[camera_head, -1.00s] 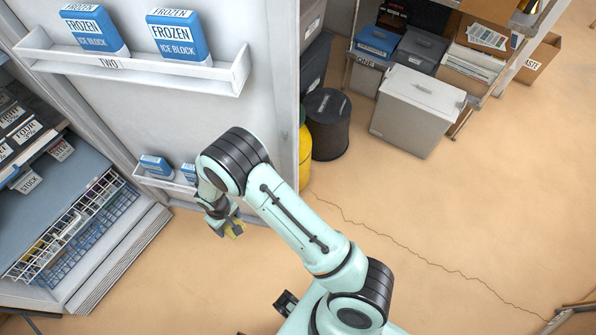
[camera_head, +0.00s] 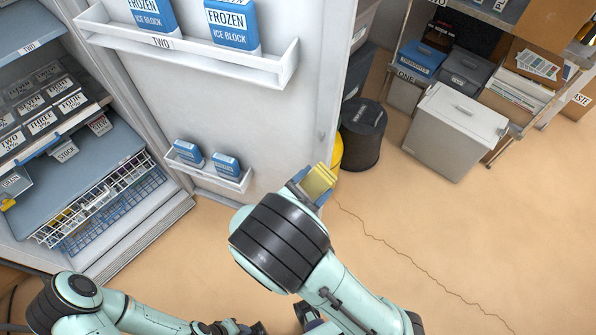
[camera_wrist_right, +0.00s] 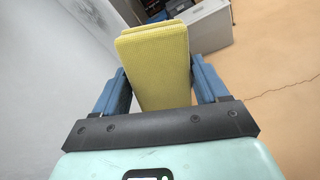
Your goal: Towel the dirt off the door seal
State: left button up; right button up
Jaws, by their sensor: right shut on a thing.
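My right gripper (camera_head: 312,187) is shut on a folded yellow towel (camera_head: 320,180). The towel also shows in the right wrist view (camera_wrist_right: 155,62), between the two blue fingers. It is held up near the free edge of the open freezer door (camera_head: 230,110), and I cannot tell whether it touches the door. The door seal cannot be made out clearly, and no dirt is visible on it. My left arm (camera_head: 90,305) lies low at the bottom left of the head view, and whether its gripper is open or shut is unclear.
The door carries an upper rack (camera_head: 185,55) and a lower rack (camera_head: 208,172) with blue ice blocks. Left is the open freezer with drawers and a wire basket (camera_head: 100,205). A black bin (camera_head: 362,133) and a white cooler box (camera_head: 452,130) stand behind. The floor at right is clear.

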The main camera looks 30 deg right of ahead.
aim_at(329, 140)
jog(key=w+a+r+n+t, duration=0.2)
jog(key=a+r+n+t, duration=0.1)
jog(key=r+t, duration=0.3)
jog(key=shift+g+y, duration=0.3)
jog(key=shift+g, duration=0.1)
jog(key=x, duration=0.3)
jog(key=b+x, duration=0.1)
jog(key=x, duration=0.1)
jog(key=shift+w+d+r, duration=0.1)
jog(key=shift+w+r, duration=0.15)
jog(key=shift+x, duration=0.95)
jog(key=shift+s+d, duration=1.3)
jog(key=shift+s, duration=0.2)
jog(key=shift+p, duration=0.35)
jog(key=shift+w+d, duration=0.1)
jog(key=shift+w+a+r+p, duration=0.15)
jog(key=shift+w+a+p, duration=0.2)
jog(key=shift+w+a, duration=1.05)
